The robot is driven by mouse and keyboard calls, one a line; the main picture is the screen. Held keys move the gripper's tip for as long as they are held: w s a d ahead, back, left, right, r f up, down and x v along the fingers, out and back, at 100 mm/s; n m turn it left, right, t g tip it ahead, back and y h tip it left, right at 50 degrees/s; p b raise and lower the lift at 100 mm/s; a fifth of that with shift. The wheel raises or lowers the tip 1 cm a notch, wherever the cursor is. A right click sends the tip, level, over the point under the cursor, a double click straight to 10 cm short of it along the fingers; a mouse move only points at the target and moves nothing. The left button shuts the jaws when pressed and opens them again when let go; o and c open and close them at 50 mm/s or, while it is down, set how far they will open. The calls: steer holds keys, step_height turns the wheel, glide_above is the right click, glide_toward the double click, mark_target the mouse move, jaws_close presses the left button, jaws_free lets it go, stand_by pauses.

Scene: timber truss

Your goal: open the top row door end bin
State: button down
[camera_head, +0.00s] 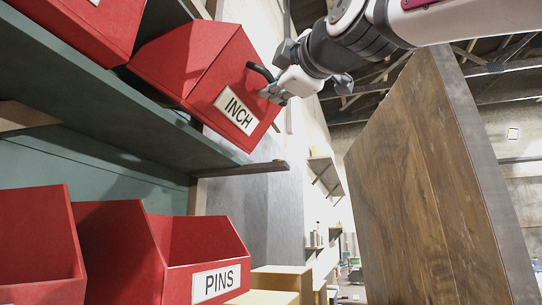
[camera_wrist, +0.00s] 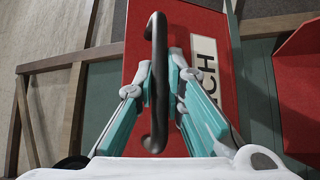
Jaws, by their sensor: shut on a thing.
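The red top row end bin (camera_head: 178,62) has a white label reading INCH (camera_head: 236,111). It sits tilted on the green upper shelf, its front hanging out past the shelf edge. A dark bar handle (camera_head: 261,71) stands on its front face beside the label. My gripper (camera_head: 273,92) is at this front face, shut on the handle. In the wrist view the handle (camera_wrist: 155,120) runs between the fingertips of my gripper (camera_wrist: 158,78), with the red face behind it. The inside of the bin is hidden.
Another red bin (camera_head: 85,25) is to the left on the upper shelf (camera_head: 90,100). A red PINS bin (camera_head: 170,250) and its neighbour (camera_head: 35,240) stand below. A large brown wooden panel (camera_head: 420,190) rises at right. A gap lies between panel and shelves.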

steer(key=shift+f, duration=0.1)
steer(key=c, duration=1.7)
jaws_free()
steer(key=shift+o, duration=0.2)
steer(key=shift+s+d, duration=0.15)
steer(key=shift+s, duration=0.2)
steer(key=v, duration=1.1)
